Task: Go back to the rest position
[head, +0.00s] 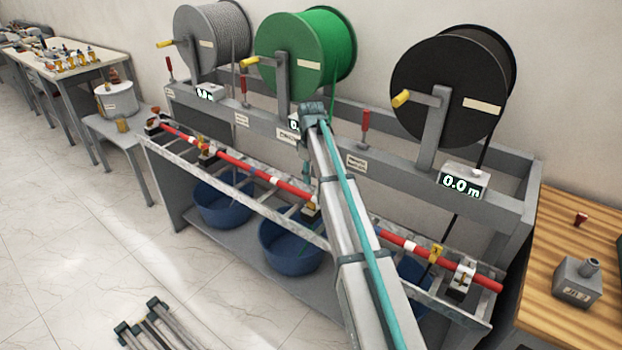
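My arm reaches up from the lower right of the head view to the middle of the cable station, in front of the green reel. Its far end bends downward near the label on the beam. What seems to be my gripper (304,165) hangs there above the red rod, small and partly hidden by the arm. I cannot make out its fingers, whether they are open or shut, or whether they hold anything.
A grey reel (214,38), a green reel (290,58) and a black reel (445,85) stand on the frame. A red rod (240,158) runs along the rack (165,150) above blue tubs (222,203). A wooden bench (560,235) is at right. Floor (80,230) at left is open.

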